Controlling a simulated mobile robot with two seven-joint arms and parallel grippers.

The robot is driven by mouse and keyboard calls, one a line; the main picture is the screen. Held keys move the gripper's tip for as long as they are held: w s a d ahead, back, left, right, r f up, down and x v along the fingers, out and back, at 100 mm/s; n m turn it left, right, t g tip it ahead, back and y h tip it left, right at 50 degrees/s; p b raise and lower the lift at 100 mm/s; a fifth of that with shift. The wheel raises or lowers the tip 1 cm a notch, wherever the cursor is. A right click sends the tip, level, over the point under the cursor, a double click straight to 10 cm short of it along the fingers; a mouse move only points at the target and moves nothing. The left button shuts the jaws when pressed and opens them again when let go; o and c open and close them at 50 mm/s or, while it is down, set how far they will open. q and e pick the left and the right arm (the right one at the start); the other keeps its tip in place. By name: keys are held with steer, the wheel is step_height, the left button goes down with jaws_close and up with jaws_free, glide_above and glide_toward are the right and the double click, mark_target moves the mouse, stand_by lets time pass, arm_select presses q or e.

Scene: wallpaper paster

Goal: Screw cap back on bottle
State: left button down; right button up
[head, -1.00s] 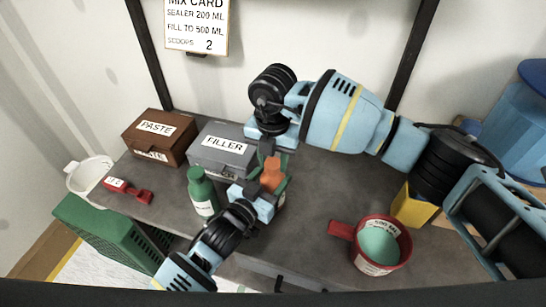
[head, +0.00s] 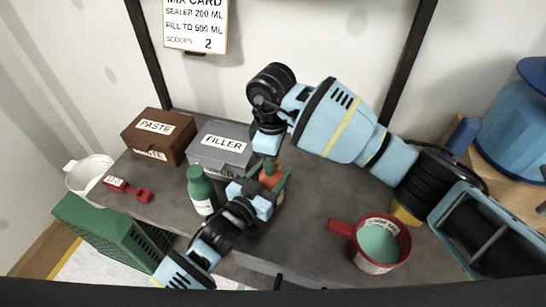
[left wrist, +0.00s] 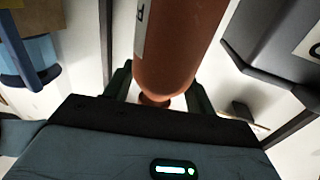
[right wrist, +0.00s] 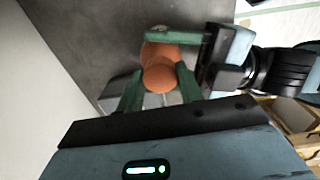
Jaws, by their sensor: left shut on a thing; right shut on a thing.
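The orange bottle (head: 268,181) stands at the middle of the shelf, mostly hidden by my grippers. My left gripper (head: 263,197) is shut around its body from the front; the body fills the left wrist view (left wrist: 175,55). My right gripper (head: 271,165) points down from above and is shut on the orange cap (right wrist: 160,78), which shows between its green fingers in the right wrist view. The cap is in line with the bottle, over its top. Whether its thread is engaged cannot be told.
A green bottle (head: 200,190) stands close left of my left gripper. The grey filler box (head: 221,149) and brown paste box (head: 158,136) are behind. A red scoop (head: 128,189) lies left. A red measuring cup (head: 376,243) with pale green contents stands right.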

steer(key=shift+s+a+r+m, duration=0.1)
steer(key=shift+a+m, duration=0.25)
steer(key=shift+m, duration=0.45)
steer(key=shift+d+m, duration=0.3)
steer(key=shift+m, duration=0.2)
steer(key=o, duration=1)
steer(key=shift+d, duration=0.1)
steer(key=shift+c, duration=0.2)
steer(key=shift+c, duration=0.4)
